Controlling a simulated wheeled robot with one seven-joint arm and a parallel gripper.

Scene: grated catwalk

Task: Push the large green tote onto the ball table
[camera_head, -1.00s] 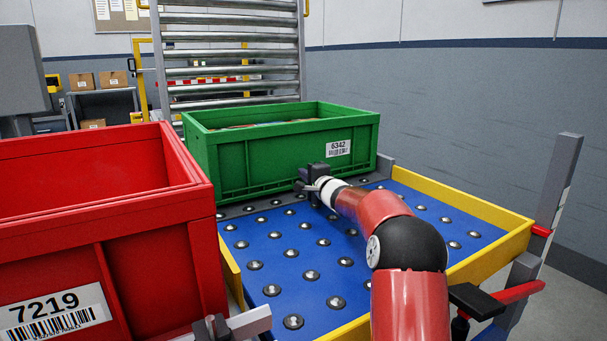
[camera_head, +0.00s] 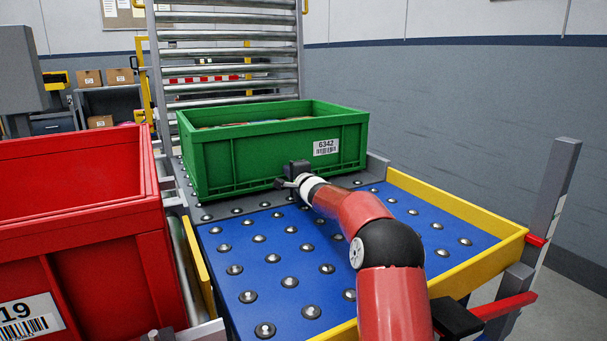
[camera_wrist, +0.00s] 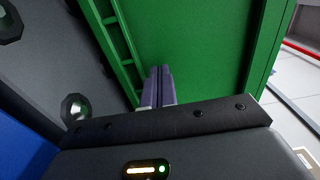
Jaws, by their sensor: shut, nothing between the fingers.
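The large green tote (camera_head: 215,165), with a white label reading 6342, sits upright on a grey strip with steel balls (camera_head: 222,211). This strip lies beyond the blue ball table (camera_head: 300,262) with yellow side rails. My gripper (camera_head: 290,183) is at the tote's near wall, low and right of its middle. In the wrist view my gripper's shut fingertips (camera_wrist: 159,72) are against or very close to the green wall (camera_wrist: 200,50); exact contact is hard to tell. Nothing is between the fingers. The tote's far base is hidden.
A red tote (camera_head: 90,210) stands at the left, close to the blue table's left rail. A roller conveyor (camera_head: 230,55) rises behind the green tote. A grey post (camera_head: 552,190) stands at the right. The blue surface is clear except for my arm above it.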

